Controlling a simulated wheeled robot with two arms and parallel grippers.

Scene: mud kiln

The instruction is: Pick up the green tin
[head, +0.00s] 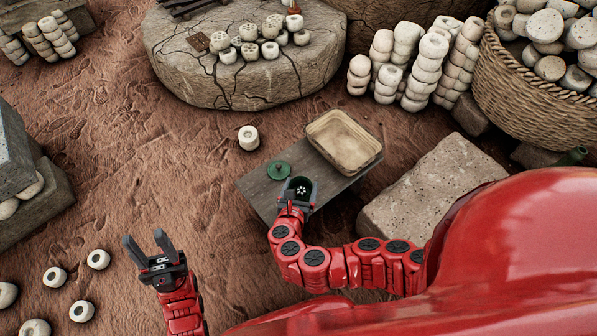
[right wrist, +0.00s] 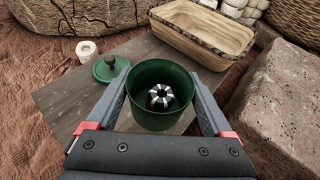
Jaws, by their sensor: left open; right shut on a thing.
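The green tin (right wrist: 147,115) is open at the top, with a black-and-white striped round piece (right wrist: 160,97) inside it. My right gripper (head: 300,190) is shut on the tin, one finger on each side, as the right wrist view shows. The tin also shows between the fingers in the head view (head: 299,184). It is over the small wooden table (head: 259,190); I cannot tell whether it touches the top. A green lid with a knob (head: 278,170) lies on the table behind the tin. My left gripper (head: 147,246) is open and empty above the ground at the lower left.
A rectangular tan tray (head: 344,143) sits on the table's far right part. A rough stone block (head: 432,186) stands right of the table. A white ring (head: 249,138) lies on the ground behind it. A large round stone (head: 245,70) and a wicker basket (head: 522,98) stand further back.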

